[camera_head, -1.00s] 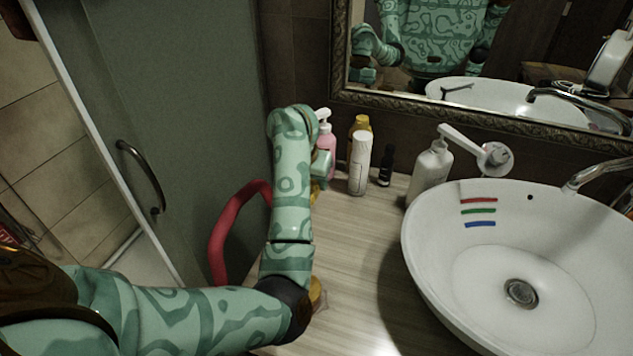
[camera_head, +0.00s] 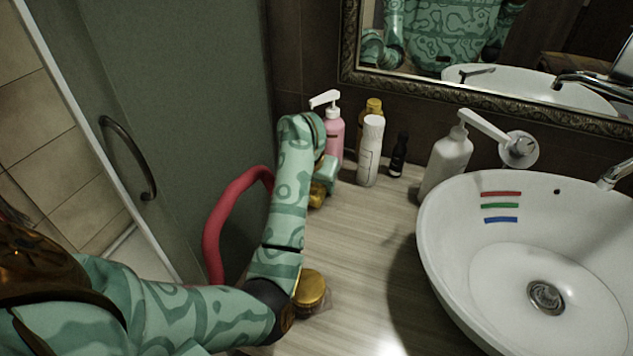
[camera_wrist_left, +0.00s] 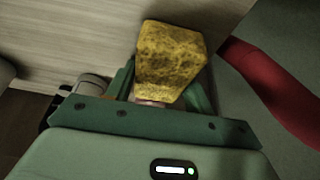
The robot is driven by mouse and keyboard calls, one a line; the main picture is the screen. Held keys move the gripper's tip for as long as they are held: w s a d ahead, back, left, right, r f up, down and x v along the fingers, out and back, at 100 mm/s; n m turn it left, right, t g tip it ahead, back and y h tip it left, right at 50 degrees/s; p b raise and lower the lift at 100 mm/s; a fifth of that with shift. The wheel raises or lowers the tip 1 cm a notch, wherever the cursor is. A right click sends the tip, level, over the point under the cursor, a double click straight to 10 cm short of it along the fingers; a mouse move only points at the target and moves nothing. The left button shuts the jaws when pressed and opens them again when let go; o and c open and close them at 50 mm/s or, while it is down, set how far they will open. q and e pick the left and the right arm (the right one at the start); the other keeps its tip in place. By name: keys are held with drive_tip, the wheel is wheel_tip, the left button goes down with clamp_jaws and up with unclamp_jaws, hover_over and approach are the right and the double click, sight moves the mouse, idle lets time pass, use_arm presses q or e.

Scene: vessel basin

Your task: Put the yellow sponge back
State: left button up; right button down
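The yellow sponge (camera_head: 317,194) shows at the end of my left arm, near the back left of the counter. In the left wrist view the sponge (camera_wrist_left: 170,58) is a speckled yellow block between the green fingers of my left gripper (camera_wrist_left: 163,95). The fingers are on both sides of it and their tips are hidden by it. In the head view my left gripper (camera_head: 325,176) is partly hidden by its own arm. The gap under the sponge cannot be judged. My right gripper is not in view.
A pink pump bottle (camera_head: 334,132), white bottle (camera_head: 369,152), gold-capped bottle (camera_head: 375,106) and dark bottle (camera_head: 398,156) stand behind the gripper. A white dispenser (camera_head: 446,160) and basin (camera_head: 470,310) are to the right. A gold-lidded jar (camera_head: 311,288) sits near my forearm; a red loop (camera_head: 222,220) is left.

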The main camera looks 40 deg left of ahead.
use_arm(q)
drive_tip(key=shift+o, duration=1.2)
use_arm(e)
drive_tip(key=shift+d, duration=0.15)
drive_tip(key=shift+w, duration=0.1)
use_arm(q)
drive_tip(key=shift+r+p, duration=0.25)
drive_tip(key=shift+p, duration=0.05)
drive_tip(key=p+v, duration=0.4)
drive_tip(key=v, duration=0.6)
drive_tip(key=shift+s+r+p, duration=0.1)
drive_tip(key=shift+r+p, duration=0.2)
drive_tip(key=shift+p, duration=0.05)
drive_tip(key=shift+s+d+r, duration=0.1)
drive_tip(key=shift+s+r, duration=0.2)
drive_tip(key=shift+r, duration=0.2)
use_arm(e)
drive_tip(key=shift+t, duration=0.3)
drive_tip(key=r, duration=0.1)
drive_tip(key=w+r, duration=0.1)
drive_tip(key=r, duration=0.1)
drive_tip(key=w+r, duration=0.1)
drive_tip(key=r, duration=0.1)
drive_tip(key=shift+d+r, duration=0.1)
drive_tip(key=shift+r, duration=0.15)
